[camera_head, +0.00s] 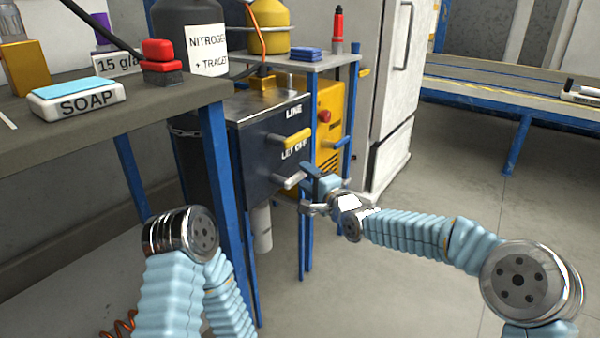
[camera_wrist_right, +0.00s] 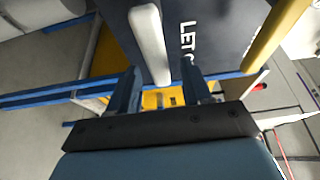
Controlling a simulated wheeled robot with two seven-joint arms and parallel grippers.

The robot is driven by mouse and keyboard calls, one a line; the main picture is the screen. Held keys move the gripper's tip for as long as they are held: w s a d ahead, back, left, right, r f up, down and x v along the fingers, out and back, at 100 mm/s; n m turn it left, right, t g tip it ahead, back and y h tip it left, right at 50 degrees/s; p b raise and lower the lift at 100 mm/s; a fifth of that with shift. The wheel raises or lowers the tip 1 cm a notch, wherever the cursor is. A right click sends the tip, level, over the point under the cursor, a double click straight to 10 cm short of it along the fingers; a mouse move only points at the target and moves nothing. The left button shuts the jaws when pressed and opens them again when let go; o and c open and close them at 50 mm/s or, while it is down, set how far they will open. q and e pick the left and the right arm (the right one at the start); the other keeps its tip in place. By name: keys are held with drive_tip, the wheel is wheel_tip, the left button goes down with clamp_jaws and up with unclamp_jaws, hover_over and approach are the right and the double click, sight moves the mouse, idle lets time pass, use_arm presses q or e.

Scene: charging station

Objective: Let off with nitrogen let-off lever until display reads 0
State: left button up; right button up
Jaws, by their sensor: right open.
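The let-off lever (camera_head: 289,181) is a pale grey handle on the front of a dark box (camera_head: 262,150), below the words LET OFF. A yellow lever (camera_head: 292,139) sits above it, under the word LINE. My right gripper (camera_head: 309,191) is open, just right of and slightly below the pale lever. In the right wrist view, the pale lever (camera_wrist_right: 150,42) reaches down between the fingertips of my gripper (camera_wrist_right: 160,75); I cannot tell whether they touch. The yellow lever (camera_wrist_right: 274,36) is to the right there. No display reading is visible. My left gripper is out of view.
A blue-legged stand and a yellow unit (camera_head: 330,125) are behind the box. A white cabinet (camera_head: 393,90) stands further back. The floor at right is clear.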

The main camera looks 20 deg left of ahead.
sight(305, 175)
drive_tip(key=shift+x, duration=2.2)
drive_tip(key=shift+c, duration=0.2)
clamp_jaws()
